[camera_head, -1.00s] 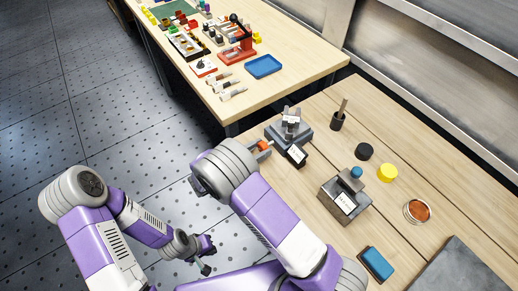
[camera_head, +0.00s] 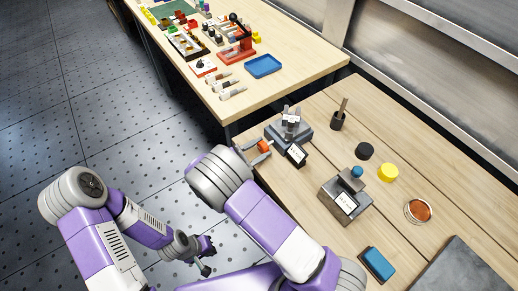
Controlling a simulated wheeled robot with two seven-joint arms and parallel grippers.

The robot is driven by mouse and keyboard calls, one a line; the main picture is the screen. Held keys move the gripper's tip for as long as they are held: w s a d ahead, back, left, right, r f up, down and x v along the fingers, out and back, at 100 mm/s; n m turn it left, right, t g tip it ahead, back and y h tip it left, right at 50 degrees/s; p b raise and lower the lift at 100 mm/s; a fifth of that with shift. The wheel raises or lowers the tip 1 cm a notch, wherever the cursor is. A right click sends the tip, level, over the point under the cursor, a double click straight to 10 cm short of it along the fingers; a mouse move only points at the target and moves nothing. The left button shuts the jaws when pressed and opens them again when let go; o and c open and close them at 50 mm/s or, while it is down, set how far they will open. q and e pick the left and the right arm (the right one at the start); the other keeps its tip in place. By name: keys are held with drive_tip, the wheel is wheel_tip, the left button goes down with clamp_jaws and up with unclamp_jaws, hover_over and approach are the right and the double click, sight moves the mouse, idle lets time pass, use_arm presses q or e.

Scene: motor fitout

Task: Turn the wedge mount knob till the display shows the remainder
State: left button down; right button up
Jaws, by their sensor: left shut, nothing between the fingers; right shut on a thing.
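A grey mount (camera_head: 289,130) stands on the near wooden table, with an orange-red knob (camera_head: 264,147) on its left side. A small dark display (camera_head: 297,154) with a white face is at its front; its writing is too small to read. My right gripper (camera_head: 262,148) is shut on the orange-red knob, its grey fingers on either side of it. My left gripper (camera_head: 207,258) is shut and empty, low over the floor, away from the table.
A grey block (camera_head: 333,207) with a blue knob (camera_head: 357,172) and white label stands to the right. Around it are a dark cup (camera_head: 337,121), a black disc (camera_head: 364,151), a yellow disc (camera_head: 387,172), a round dish (camera_head: 418,211) and a blue pad (camera_head: 378,263).

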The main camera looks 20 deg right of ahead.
drive_tip(key=o, duration=1.1)
drive_tip(key=shift+c, duration=0.2)
